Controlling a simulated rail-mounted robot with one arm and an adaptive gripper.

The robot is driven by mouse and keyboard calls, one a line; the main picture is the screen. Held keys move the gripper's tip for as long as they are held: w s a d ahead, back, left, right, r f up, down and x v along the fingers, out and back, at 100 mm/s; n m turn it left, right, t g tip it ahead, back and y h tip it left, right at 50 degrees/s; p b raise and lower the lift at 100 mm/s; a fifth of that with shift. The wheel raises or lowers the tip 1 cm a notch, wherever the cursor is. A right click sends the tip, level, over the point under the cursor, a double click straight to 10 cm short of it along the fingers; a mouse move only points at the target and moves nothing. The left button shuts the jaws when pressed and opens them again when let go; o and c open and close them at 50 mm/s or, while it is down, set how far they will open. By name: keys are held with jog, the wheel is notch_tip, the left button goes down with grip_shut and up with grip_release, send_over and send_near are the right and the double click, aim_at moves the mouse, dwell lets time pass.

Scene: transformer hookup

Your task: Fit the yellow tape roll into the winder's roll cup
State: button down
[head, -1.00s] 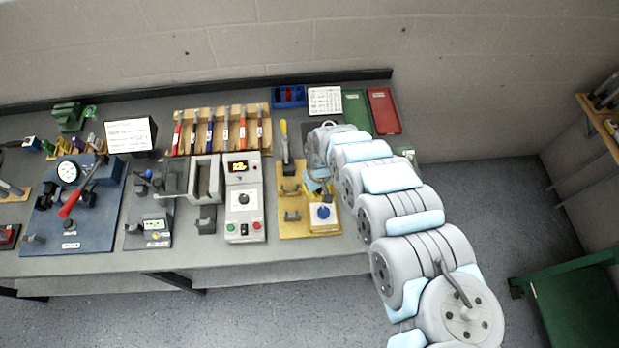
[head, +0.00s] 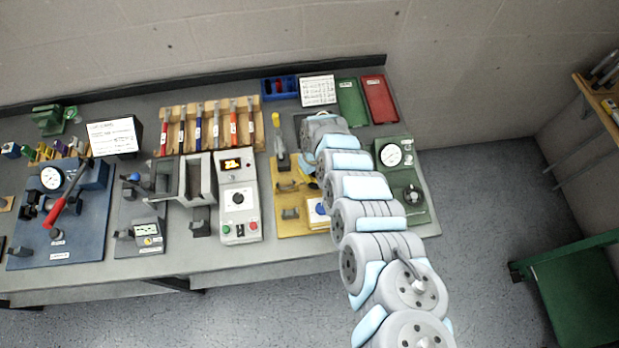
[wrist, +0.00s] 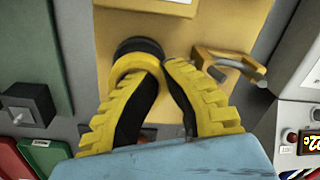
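The yellow board (head: 287,228), which I take for the winder's base, stands right of the white control box. The wrist view shows its bare surface (wrist: 195,35). A black round piece (wrist: 140,46), perhaps the roll cup, stands on it. A yellow ring (wrist: 137,63) lies in front of that piece, at my left fingertip. It looks like the tape roll, but I cannot tell whether it is seated around the black piece. In the head view my arm hides the gripper.
A tan bracket with a metal rod (wrist: 228,66) stands close right of my fingers. The white control box (head: 239,197) is left of the board. A green gauge station (head: 405,185) is at the right. Red (head: 379,98) and green (head: 351,102) trays lie behind.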

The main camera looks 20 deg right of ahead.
aim_at(311, 183)
jog(key=shift+w+d+f+b, duration=0.1)
jog(key=shift+w+f+b, duration=0.15)
jog(key=shift+f+b, duration=0.3)
notch_tip(311, 183, down, 3)
jog(key=b, duration=0.3)
jog(key=shift+w+r, duration=0.1)
jog(key=shift+r, duration=0.1)
jog(key=shift+f, duration=0.35)
jog(key=shift+f, duration=0.25)
jog(key=c, duration=1.2)
grip_release()
jog(key=shift+c, duration=0.2)
jog(key=shift+r, duration=0.15)
